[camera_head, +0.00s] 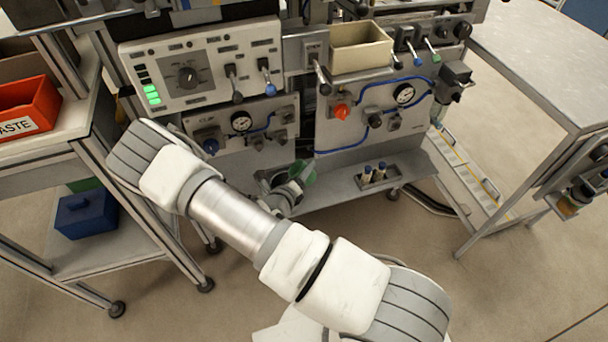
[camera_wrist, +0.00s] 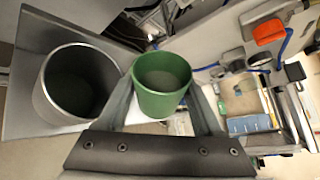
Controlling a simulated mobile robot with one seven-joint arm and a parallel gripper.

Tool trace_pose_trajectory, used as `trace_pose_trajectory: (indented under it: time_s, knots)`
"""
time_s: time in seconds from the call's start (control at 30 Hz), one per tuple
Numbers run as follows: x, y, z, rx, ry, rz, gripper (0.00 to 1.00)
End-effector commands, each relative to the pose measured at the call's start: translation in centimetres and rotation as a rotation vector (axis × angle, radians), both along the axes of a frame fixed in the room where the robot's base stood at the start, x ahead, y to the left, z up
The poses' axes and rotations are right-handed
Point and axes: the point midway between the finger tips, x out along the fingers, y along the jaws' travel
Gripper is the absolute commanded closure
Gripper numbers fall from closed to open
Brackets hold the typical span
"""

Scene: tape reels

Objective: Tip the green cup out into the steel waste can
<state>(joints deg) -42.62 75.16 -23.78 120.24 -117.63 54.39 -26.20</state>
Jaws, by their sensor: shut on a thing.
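The green cup (camera_wrist: 162,88) is held between the two fingers of my gripper (camera_wrist: 163,98) in the wrist view. Its open top faces the camera, and a pale grey content or bottom shows inside; I cannot tell which. In the head view only a sliver of the green cup (camera_head: 308,172) shows beside my gripper (camera_head: 300,178). The steel waste can (camera_wrist: 80,85) stands just left of the cup in the wrist view, its mouth open and its inside dark. In the head view the can (camera_head: 265,183) is mostly hidden behind my arm.
The control rack (camera_head: 205,70) with knobs and levers stands behind. A beige bin (camera_head: 361,48) sits on it. A small holder with bottles (camera_head: 375,176) is on the lower shelf to the right. A red waste bin (camera_head: 28,104) sits on the left cart, with a blue box (camera_head: 87,215) below.

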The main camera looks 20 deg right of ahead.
Motion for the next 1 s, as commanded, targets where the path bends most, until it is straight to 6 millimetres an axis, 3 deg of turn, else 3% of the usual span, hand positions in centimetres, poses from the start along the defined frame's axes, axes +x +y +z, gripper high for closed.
trace_pose_trajectory:
  time_s: [0.33, 1.0]
  knots:
    - [0.4, 0.6, -1.3, -0.239, 0.136, 0.001, 0.94]
    - [0.7, 1.2, -1.3, -0.765, 0.440, 0.000, 0.94]
